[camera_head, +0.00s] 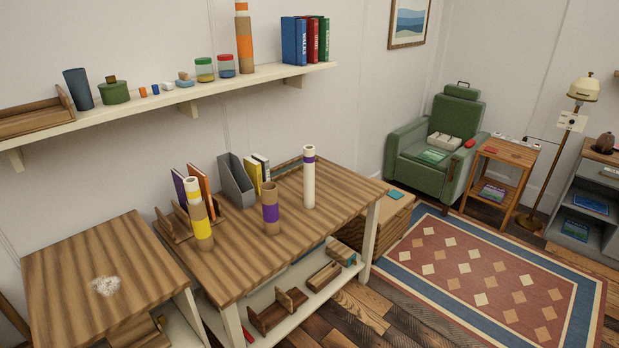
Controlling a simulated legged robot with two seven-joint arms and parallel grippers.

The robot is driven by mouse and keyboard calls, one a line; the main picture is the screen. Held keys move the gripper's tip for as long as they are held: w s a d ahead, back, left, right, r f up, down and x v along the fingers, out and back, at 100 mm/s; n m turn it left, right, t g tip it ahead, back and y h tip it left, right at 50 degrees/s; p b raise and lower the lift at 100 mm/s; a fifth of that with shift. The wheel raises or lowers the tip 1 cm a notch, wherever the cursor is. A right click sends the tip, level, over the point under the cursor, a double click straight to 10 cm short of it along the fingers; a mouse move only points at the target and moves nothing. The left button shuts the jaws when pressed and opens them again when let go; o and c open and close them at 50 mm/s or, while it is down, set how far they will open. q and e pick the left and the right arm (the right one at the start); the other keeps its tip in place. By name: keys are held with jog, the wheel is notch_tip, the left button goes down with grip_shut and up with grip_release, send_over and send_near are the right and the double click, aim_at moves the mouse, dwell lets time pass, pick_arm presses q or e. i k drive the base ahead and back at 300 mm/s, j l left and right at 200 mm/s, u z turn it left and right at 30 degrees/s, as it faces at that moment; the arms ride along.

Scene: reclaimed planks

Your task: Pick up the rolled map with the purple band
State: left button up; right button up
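Three upright rolls stand apart on the striped wooden table. A tall cream roll (309,183) has a narrow purple band near its top. A shorter brown roll (271,213) to its left has a wide purple band around its middle. Another roll (200,228) at the left has yellow bands and a whitish top. A tall brown roll (243,52) with an orange band stands on the wall shelf. Two rolls show purple bands; I cannot tell from the picture which is a map. Neither of my grippers is in view.
Behind the rolls are a grey file holder (237,181) and upright books (193,188). The table's front right surface is bare. A lower side table (60,262) bears a white patch. A green armchair (440,135) and patterned rug (500,275) are at right.

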aim_at(308, 150)
jog(key=i+u, duration=0.1)
jog(key=u, duration=0.6)
jog(key=i+l+u, duration=0.45)
jog(key=l, duration=0.15)
jog(key=l+u, duration=0.25)
jog(key=i+l+u, duration=0.25)
jog(key=l, duration=0.25)
jog(key=l+u, duration=0.25)
jog(key=l, duration=0.1)
